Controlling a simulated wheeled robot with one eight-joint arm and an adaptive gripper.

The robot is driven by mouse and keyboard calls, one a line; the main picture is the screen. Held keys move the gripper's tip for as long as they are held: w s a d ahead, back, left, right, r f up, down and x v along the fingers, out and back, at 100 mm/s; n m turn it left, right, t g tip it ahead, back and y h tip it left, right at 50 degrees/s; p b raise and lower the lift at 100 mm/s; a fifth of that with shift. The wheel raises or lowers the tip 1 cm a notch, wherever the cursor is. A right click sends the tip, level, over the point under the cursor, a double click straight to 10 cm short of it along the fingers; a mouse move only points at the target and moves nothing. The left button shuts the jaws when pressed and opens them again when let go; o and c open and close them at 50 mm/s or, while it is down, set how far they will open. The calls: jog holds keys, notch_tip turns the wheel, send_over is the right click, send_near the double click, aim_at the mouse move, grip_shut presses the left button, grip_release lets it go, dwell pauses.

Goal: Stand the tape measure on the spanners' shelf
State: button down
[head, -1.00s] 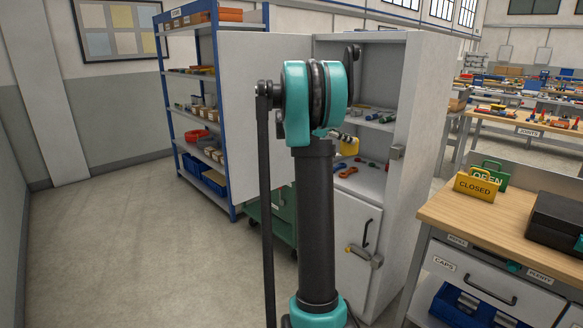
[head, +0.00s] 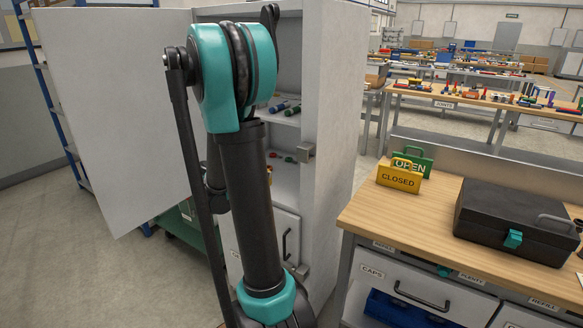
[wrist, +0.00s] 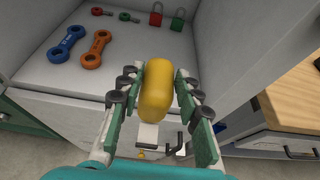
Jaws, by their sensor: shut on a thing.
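The tape measure (wrist: 156,92), yellow and rounded, is held between the fingers of my gripper (wrist: 154,80) in the wrist view. It is in front of the shelf's front edge. The spanners' shelf (wrist: 140,55) is pale grey, inside the open cabinet, with a blue spanner (wrist: 67,43) and an orange spanner (wrist: 97,48) at its left. The shelf (head: 287,190) also shows in the head view, partly behind my arm.
Small red (wrist: 101,11) and green (wrist: 129,17) pieces and red (wrist: 156,15) and green (wrist: 178,19) padlocks lie farther back. The shelf's middle is clear. The cabinet door (head: 115,110) stands open at left. A workbench (head: 400,215) with a black toolbox (head: 515,217) is at right.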

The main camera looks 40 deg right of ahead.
jog(key=shift+d+f, duration=0.15)
jog(key=shift+d, duration=0.1)
jog(key=w+d, duration=0.3)
jog(key=d, duration=0.6)
jog(key=w+d, duration=0.4)
jog(key=d, duration=0.4)
jog(key=shift+w+d+f, duration=0.1)
jog(key=shift+d+f, duration=0.05)
jog(key=shift+f, duration=0.9)
jog(key=shift+w+d+f, duration=0.1)
jog(key=shift+d+f, duration=0.1)
jog(key=shift+f, duration=0.9)
jog(key=shift+d+f, duration=0.15)
jog(key=shift+f, duration=0.9)
jog(key=shift+d+f, duration=0.2)
jog(key=shift+f, duration=0.15)
jog(key=shift+f, duration=0.1)
jog(key=c, duration=1.1)
grip_release()
jog(key=shift+o, duration=0.2)
